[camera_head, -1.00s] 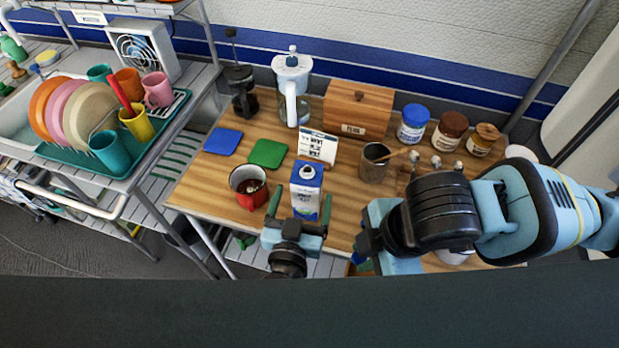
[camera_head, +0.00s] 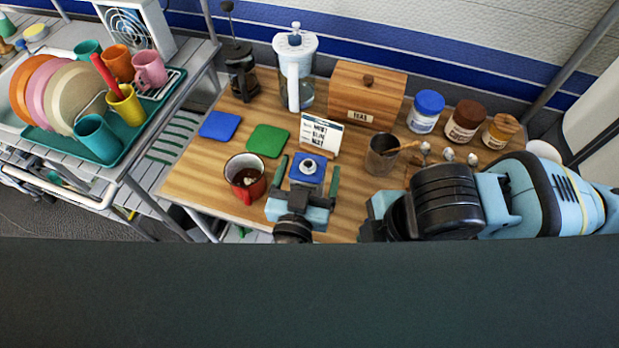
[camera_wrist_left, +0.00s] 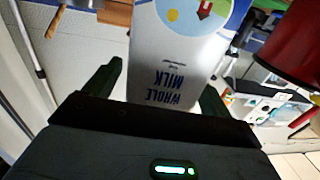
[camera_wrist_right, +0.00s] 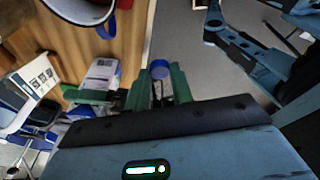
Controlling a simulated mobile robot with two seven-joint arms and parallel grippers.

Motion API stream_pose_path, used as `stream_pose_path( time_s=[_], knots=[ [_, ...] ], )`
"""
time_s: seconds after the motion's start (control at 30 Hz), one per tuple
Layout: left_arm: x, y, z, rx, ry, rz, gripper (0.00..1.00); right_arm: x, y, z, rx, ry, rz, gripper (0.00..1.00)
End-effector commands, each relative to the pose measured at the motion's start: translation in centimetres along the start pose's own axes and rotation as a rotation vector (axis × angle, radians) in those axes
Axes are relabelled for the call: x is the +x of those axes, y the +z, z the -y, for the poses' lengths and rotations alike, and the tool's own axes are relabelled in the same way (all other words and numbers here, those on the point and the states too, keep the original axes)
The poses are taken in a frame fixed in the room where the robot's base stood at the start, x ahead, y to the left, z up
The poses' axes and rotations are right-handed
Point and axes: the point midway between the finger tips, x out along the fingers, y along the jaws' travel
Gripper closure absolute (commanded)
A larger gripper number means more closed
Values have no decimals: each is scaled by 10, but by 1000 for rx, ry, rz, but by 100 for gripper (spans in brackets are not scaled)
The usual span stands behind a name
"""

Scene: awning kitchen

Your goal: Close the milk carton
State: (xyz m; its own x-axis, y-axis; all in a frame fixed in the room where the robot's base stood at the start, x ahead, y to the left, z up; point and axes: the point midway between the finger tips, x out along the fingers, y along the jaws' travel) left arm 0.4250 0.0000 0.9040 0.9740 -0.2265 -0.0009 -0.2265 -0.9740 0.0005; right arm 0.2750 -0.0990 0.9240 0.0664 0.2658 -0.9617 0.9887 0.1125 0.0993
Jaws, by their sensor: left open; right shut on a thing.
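The milk carton (camera_head: 309,170) stands upright with a blue top and a bare white spout. In the left wrist view its white front (camera_wrist_left: 180,65) reads "WHOLE MILK". My left gripper (camera_head: 307,183) is open, with one green finger on each side of the carton; I cannot tell whether they touch it. My right gripper (camera_wrist_right: 161,88) is shut on a small blue cap (camera_wrist_right: 160,68) between its green fingertips. In the head view the right fingertips and cap are hidden behind my arm and the dark front edge.
A red mug (camera_head: 245,177) stands just left of the carton. Jars (camera_head: 464,122) stand at the back right.

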Motion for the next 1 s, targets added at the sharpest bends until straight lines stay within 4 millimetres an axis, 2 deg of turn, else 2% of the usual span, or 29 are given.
stream_pose_path(
  time_s=[0.2,0.6,1.0],
  knots=[
    [0,-1,0,0,0,-1,18,-1,0,0,0,1,0,98],
    [0,-1,0,0,0,-2,68,-1,0,0,0,1,0,98],
    [0,-5,0,1,0,-3,68,-4,-1,-1,-2,8,1,98]
  ],
)
